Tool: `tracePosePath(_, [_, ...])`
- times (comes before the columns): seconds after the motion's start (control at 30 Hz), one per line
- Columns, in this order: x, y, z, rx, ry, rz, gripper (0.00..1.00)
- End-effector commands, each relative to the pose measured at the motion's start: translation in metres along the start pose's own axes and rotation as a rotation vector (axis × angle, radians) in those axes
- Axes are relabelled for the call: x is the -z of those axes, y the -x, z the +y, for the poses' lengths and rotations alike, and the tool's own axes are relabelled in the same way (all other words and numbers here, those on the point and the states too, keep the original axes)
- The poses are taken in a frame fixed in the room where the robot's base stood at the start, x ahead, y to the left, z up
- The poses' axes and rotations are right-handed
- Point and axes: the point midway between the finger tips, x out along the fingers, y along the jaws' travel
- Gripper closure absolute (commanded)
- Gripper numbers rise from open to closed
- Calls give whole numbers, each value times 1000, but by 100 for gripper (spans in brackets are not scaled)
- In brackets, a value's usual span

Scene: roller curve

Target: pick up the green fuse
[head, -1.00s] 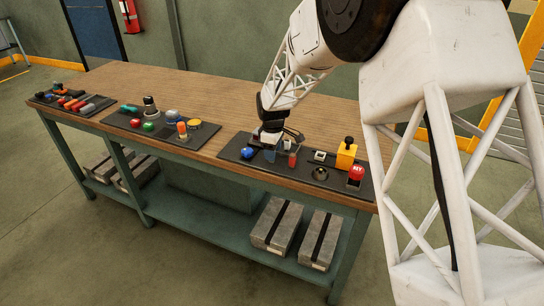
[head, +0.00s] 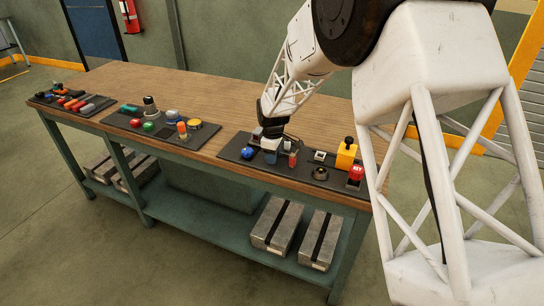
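No thing in view is clearly the green fuse at this size. On the middle dark panel (head: 180,147) there is an elongated green piece (head: 129,108) lying near the left back edge and a round green knob or button (head: 148,127). My gripper (head: 271,154) is low over the left part of the right dark panel (head: 318,178), between a blue knob (head: 248,153) and a small red piece (head: 292,159). It is well to the right of both green pieces. Its fingers are too small and too covered to tell whether they are open.
The wooden bench (head: 215,95) has a clear back half. A yellow block with a black knob (head: 346,155) and a red button (head: 355,173) stand at the right panel's right end. The left panel (head: 72,103) carries several red, dark and grey pieces. Metal blocks (head: 277,227) lie on the lower shelf.

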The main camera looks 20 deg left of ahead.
Motion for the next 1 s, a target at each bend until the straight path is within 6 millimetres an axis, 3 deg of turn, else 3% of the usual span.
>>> tracePosePath(0.03, [0, 0, 0, 0, 0, 0, 77])
tracePosePath(0.2, [0, 0, 0, 0, 0, 0, 100])
tracePosePath(0.57, [0, 4, 0, -1, 0, 0, 100])
tracePosePath(0.9, [0, 35, 0, -2, 0, 1, 100])
tracePosePath(1.0, [-5, 37, -9, 1, 0, -1, 100])
